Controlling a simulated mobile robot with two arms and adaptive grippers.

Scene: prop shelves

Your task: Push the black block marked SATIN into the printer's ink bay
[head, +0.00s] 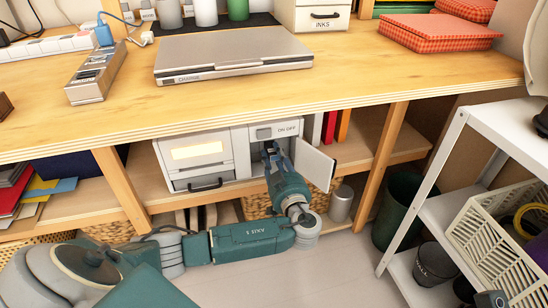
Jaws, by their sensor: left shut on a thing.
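The white printer (196,160) sits on the shelf under the wooden worktop. Its ink bay is at its right end, below the ON OFF panel (275,131), with the white bay door (315,165) swung open to the right. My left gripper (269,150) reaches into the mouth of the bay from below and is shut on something. That thing is mostly hidden by the fingers and the bay's shadow; it fits the black block, but no SATIN marking can be read. I cannot tell how deep it sits. My right gripper is not in view.
The worktop edge (250,101) overhangs the printer closely. Wooden posts (384,160) stand on both sides. A metal can (341,203) is right of my left wrist. A white rack (455,190) with a cream crate (495,235) stands at the right. Grey floor is clear in front.

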